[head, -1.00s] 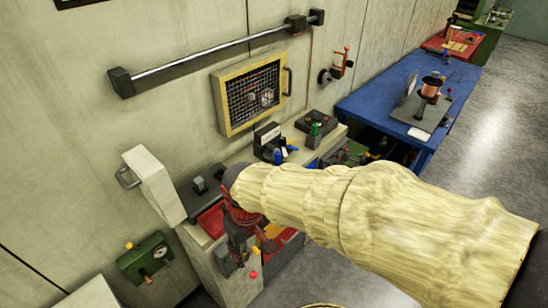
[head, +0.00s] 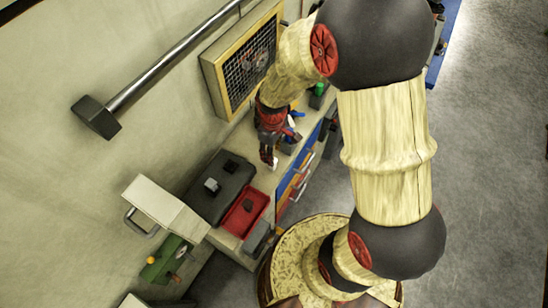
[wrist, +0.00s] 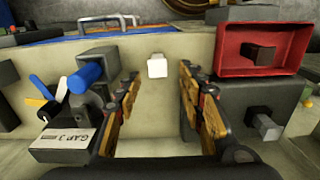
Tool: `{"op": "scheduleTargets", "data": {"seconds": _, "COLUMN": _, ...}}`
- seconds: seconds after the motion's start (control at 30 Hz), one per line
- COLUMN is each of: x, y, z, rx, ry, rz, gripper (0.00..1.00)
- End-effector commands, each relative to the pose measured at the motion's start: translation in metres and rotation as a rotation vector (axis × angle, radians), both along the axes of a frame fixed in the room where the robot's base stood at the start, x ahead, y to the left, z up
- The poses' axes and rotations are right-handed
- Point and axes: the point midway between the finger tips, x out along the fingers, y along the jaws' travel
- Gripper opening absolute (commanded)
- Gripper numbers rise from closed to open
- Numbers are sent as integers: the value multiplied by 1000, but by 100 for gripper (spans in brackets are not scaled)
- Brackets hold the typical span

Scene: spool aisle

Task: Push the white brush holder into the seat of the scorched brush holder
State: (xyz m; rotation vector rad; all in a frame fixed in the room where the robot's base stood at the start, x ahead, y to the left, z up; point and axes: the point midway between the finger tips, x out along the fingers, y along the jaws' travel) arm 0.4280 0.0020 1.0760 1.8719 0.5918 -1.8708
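A small white block (wrist: 157,66), which looks like the white brush holder, sits on the bench top; it also shows in the head view (head: 273,164). My gripper (wrist: 161,78) is open, with its fingers on either side of this block and visible gaps to it. In the head view my gripper (head: 268,152) points down at the bench. A dark block (wrist: 258,52) lies in the red tray (wrist: 222,45). A dark slab (head: 222,175) beside the tray carries a grey cube (head: 212,185) and a dark block (head: 230,167). I cannot tell which is the scorched holder or its seat.
A box labelled GAP (wrist: 65,143) with a blue-handled lever (wrist: 85,77) stands left of my fingers in the wrist view. A yellow-framed mesh panel (head: 243,65) hangs on the wall behind. A pale box with a handle (head: 165,208) juts out near the slab.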

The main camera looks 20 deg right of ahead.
Motion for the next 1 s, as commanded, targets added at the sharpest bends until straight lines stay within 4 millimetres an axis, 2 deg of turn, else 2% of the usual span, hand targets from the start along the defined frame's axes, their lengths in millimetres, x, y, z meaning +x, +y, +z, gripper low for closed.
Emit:
{"op": "scheduleTargets", "data": {"seconds": 0.37, "x": 1, "y": 0, "z": -30, "rx": -1, "ry": 1, "rz": 16, "gripper": 39}}
{"op": "scheduleTargets", "data": {"seconds": 0.7, "x": 6, "y": -1, "z": -72, "rx": -1, "ry": 1, "rz": 16, "gripper": 39}}
{"op": "scheduleTargets", "data": {"seconds": 1.0, "x": 6, "y": -1, "z": -77, "rx": 0, "ry": -2, "rz": 16, "gripper": 39}}
